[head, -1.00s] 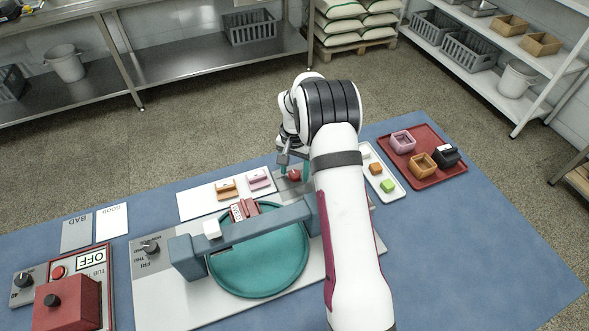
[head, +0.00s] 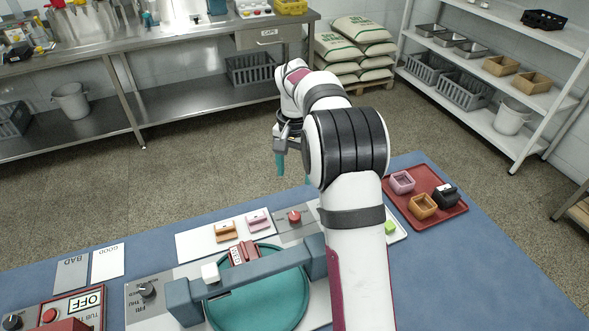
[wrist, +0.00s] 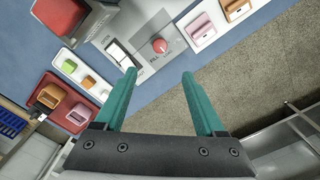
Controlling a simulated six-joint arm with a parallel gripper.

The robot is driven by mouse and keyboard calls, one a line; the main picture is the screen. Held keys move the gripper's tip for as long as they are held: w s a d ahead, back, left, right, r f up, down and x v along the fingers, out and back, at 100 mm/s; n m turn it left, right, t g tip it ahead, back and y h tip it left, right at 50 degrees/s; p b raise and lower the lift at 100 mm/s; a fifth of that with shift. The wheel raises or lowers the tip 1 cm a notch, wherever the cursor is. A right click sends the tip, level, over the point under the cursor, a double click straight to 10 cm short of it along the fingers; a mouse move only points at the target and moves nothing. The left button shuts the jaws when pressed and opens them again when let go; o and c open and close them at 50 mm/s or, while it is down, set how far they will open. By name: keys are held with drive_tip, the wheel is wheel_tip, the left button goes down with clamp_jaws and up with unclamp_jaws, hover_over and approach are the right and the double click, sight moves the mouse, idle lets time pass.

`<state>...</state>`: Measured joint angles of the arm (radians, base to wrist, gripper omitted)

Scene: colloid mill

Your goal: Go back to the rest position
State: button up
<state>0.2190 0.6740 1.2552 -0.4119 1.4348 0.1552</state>
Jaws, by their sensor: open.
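My gripper (head: 281,160) is raised in the head view, above and beyond the far edge of the blue table mat (head: 512,289). In the wrist view its two teal fingers (wrist: 163,88) stand apart with nothing between them. Below it lies the grey panel with a red knob (wrist: 159,46); the same red knob (head: 294,216) shows in the head view. The mill's teal round plate (head: 262,300) sits under a grey-blue crossbar (head: 250,273). My arm hides part of the mat and of the white tray.
A red tray (head: 446,222) holds a pink cup (head: 402,182), an orange cup (head: 423,206) and a black item (head: 446,195). A white board (head: 190,246) carries an orange and a pink piece.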

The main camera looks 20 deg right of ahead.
drive_tip(key=shift+r, duration=0.1)
idle(0.3)
drive_tip(key=s+a+r+n, duration=0.15)
drive_tip(key=s+a, duration=0.25)
drive_tip(key=s, duration=0.4)
drive_tip(key=s+a+r+y, duration=0.1)
drive_tip(key=s+a+r, duration=0.2)
drive_tip(key=s, duration=0.4)
drive_tip(key=s+a+r+n, duration=0.1)
drive_tip(key=s+a+r, duration=0.25)
drive_tip(key=s, duration=0.45)
drive_tip(key=s+a+f, duration=0.1)
drive_tip(key=s+f, duration=0.1)
drive_tip(key=s, duration=0.3)
drive_tip(key=s+a+f, duration=0.2)
drive_tip(key=s, duration=0.4)
drive_tip(key=shift+s+a+f+n+y, duration=0.15)
drive_tip(key=shift+a+f+n+y, duration=0.1)
drive_tip(key=shift+n+y, duration=0.2)
